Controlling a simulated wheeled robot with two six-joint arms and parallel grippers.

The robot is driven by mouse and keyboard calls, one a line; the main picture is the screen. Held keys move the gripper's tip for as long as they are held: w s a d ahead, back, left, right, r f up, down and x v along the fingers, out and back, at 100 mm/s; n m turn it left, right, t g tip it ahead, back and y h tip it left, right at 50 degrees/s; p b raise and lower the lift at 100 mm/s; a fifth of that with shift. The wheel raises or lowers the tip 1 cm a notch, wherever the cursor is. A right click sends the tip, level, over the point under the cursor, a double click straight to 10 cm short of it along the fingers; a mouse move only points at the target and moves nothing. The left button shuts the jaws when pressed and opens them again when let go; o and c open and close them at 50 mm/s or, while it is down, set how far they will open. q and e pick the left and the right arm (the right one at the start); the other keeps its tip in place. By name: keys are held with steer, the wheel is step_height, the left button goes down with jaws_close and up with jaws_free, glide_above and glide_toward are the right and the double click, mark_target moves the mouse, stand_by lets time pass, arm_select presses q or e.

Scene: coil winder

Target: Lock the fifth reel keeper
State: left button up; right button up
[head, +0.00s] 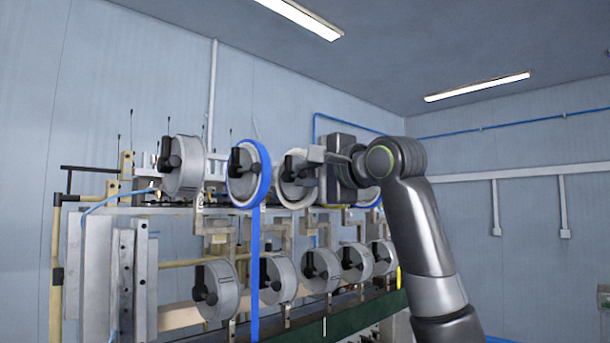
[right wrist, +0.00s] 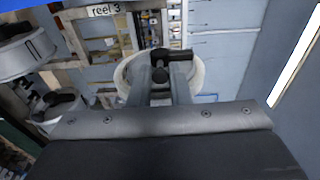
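Reels with black keepers hang in two rows on the winder. In the head view, the upper row shows a grey reel (head: 184,166), a blue-rimmed reel (head: 248,172) and a third reel (head: 295,182). My right gripper (head: 313,154) is beside the third reel and partly hides the reels beyond it. In the right wrist view, the two fingers (right wrist: 160,82) stand apart in front of a pale reel (right wrist: 127,73). Its black keeper (right wrist: 176,54) has a lever pointing right, and its dark hub shows between the fingers. I cannot tell whether they touch it. My left gripper is out of view.
A lower row of reels, including one at the left (head: 216,290), hangs below. A blue strap (head: 255,270) runs down from the blue-rimmed reel. A "reel 3" label (right wrist: 104,11) shows in the right wrist view. Free room lies right of my arm.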

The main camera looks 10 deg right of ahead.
steer(key=shift+s+f, duration=0.1)
steer(key=shift+s, duration=0.05)
stand_by(0.4)
steer(key=shift+s+d+b, duration=0.45)
steer(key=shift+s+b, duration=0.1)
steer(key=shift+b, duration=0.05)
steer(key=shift+s, duration=0.1)
steer(key=shift+s+d, duration=0.15)
steer(key=o, duration=0.6)
steer(key=shift+c, duration=0.2)
